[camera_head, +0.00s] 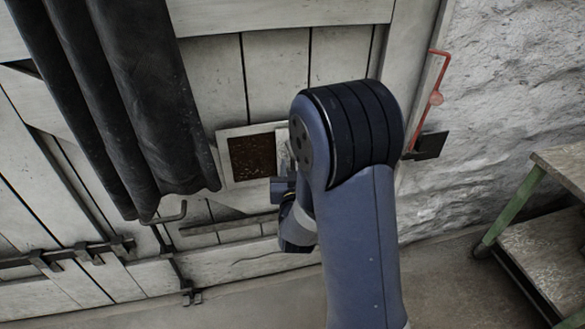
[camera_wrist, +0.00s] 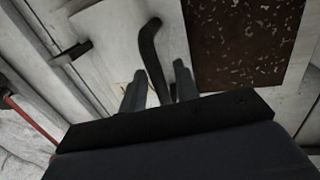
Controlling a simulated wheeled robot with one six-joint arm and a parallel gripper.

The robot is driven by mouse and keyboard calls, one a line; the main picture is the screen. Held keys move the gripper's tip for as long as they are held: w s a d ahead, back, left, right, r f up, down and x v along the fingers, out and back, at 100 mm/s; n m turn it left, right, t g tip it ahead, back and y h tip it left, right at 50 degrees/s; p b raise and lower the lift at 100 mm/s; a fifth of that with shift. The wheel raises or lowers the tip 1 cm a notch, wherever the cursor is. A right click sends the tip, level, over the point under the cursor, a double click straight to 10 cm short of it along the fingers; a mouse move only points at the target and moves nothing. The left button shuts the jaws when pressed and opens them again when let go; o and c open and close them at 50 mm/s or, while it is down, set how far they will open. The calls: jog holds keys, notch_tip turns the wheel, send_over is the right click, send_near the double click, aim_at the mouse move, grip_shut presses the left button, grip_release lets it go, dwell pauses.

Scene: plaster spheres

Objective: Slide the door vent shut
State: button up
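The door vent shows in the head view as a pale frame (camera_head: 222,152) set in the white plank door. Its dark, rust-speckled opening (camera_head: 253,157) is uncovered; it also fills the upper right of the wrist view (camera_wrist: 245,45). A pale plate (camera_wrist: 112,62), which looks like the slide, lies left of the opening in the wrist view. A dark bent handle (camera_wrist: 150,45) stands out from it. My gripper (camera_wrist: 160,72) is open, with one finger on each side of the handle and narrow gaps visible. In the head view my arm hides the vent's right part and most of the gripper.
Dark hanging cloth (camera_head: 135,95) is left of the vent. A red rod (camera_head: 440,75) with a black plate stands by the rough wall on the right. A wooden bench with green legs (camera_head: 515,205) stands at the far right. Bare floor shows below the door.

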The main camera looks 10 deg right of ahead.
grip_shut()
dwell(0.5)
jog(key=shift+a, duration=0.1)
